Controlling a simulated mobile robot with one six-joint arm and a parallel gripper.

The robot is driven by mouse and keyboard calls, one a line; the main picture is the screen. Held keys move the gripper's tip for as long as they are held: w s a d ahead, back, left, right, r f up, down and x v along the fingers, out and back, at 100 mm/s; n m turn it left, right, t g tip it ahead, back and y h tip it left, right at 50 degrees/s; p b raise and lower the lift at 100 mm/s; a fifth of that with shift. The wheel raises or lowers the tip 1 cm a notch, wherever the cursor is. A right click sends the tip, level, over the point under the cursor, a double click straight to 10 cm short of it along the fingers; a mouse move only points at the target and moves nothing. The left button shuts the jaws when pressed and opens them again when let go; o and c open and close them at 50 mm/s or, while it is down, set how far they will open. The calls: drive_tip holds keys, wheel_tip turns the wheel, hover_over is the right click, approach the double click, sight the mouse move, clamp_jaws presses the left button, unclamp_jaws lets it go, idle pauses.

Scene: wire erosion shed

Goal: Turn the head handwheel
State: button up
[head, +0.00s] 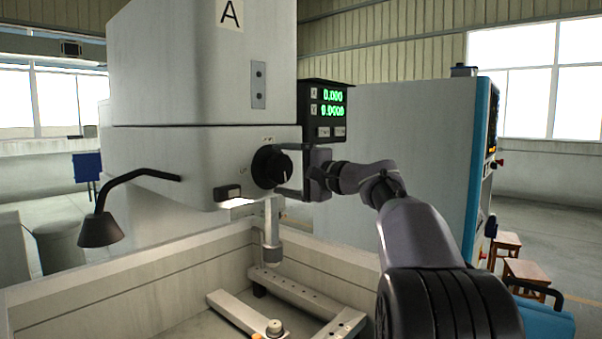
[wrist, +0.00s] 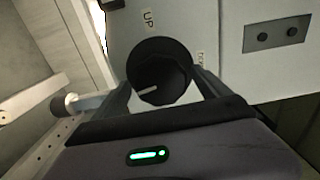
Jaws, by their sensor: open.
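The head handwheel is a round black knob (head: 271,167) with a white pointer line, on the front of the white machine head (head: 210,150). In the wrist view the knob (wrist: 160,72) has its line pointing to the lower left, with the letters UP printed near it. My gripper (head: 290,172) is at the knob from the right in the head view. In the wrist view its two open fingers (wrist: 163,88) lie to either side of the knob's lower part. Whether the fingers touch the knob I cannot tell.
A readout (head: 326,110) with green digits sits just above my gripper. A black lamp (head: 100,229) on a bent arm hangs at left. Below is an open work tank (head: 130,277) with metal rails (head: 305,297). A grey cabinet (head: 400,150) stands behind my arm.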

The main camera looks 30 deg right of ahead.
drive_tip(key=v, duration=1.6)
drive_tip(key=shift+s, duration=0.3)
drive_tip(key=shift+r+p, duration=0.15)
drive_tip(key=shift+p, duration=0.15)
